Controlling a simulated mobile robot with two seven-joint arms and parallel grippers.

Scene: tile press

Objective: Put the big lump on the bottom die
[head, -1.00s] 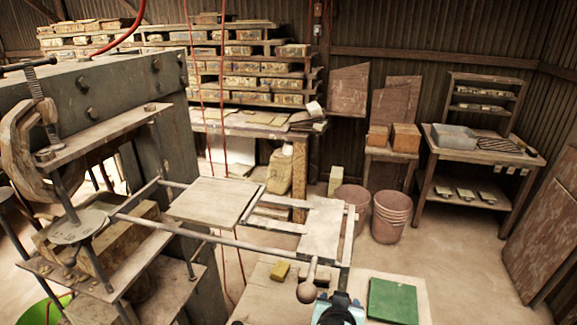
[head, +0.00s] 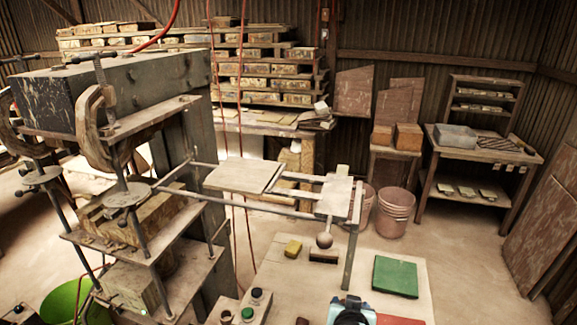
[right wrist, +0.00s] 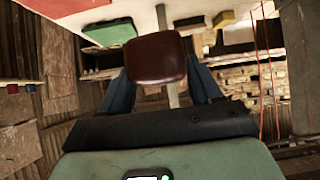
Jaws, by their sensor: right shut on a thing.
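My right gripper (right wrist: 157,75), with blue fingers, is shut on a dark red-brown rounded lump (right wrist: 156,58) in the right wrist view. In the head view only the top of this gripper (head: 350,308) shows at the bottom edge; the lump is not clearly seen there. The press stands at the left, with a tan block (head: 145,220) on its middle plate under the screw. I cannot tell for certain which part is the bottom die. A flat plate (head: 245,177) lies on the rails right of the press. My left gripper is not in view.
A button box (head: 254,302) stands at the front.

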